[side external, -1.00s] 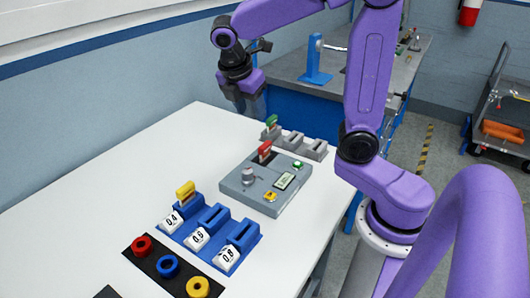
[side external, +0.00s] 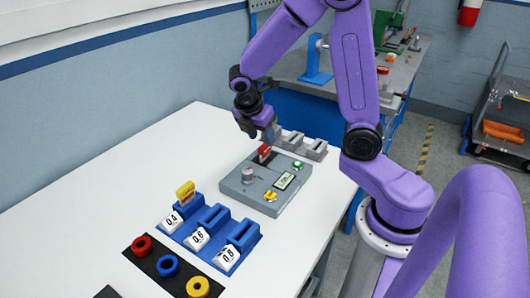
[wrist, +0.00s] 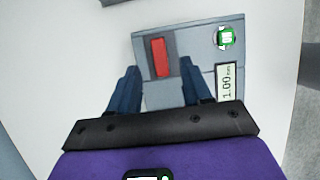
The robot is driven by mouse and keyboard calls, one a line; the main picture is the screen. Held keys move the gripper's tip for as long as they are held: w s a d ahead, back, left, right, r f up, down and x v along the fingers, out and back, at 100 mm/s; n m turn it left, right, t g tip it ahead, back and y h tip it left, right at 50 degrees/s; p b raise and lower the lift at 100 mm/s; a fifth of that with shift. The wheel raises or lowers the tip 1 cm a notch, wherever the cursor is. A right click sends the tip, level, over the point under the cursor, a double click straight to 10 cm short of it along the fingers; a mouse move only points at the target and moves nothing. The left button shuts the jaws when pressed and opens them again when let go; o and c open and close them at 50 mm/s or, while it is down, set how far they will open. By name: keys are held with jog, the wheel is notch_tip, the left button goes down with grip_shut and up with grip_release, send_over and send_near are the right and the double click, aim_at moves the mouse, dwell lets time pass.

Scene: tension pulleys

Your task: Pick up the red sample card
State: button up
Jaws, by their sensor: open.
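The red sample card (side external: 265,152) stands upright in a dark slot at the back of the grey measuring device (side external: 240,189). In the wrist view the card (wrist: 160,57) shows from above as a red strip, ahead of and between the lines of the two blue fingers. My gripper (side external: 262,133) is open and empty, just above and behind the card in the side view. In the wrist view its fingertips (wrist: 159,70) are apart, one to either side. I cannot tell the exact height gap.
Grey holders (side external: 316,150) stand behind the device; my gripper hides part of that row. The device has a display (wrist: 229,82) reading 1.00 and a green button (wrist: 226,38). Blue holders (side external: 215,218), one with a yellow card (side external: 185,190), and colored rings (side external: 168,266) lie in front.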

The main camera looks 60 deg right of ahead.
aim_at(265, 144)
jog(key=shift+x, duration=2.7)
grip_shut()
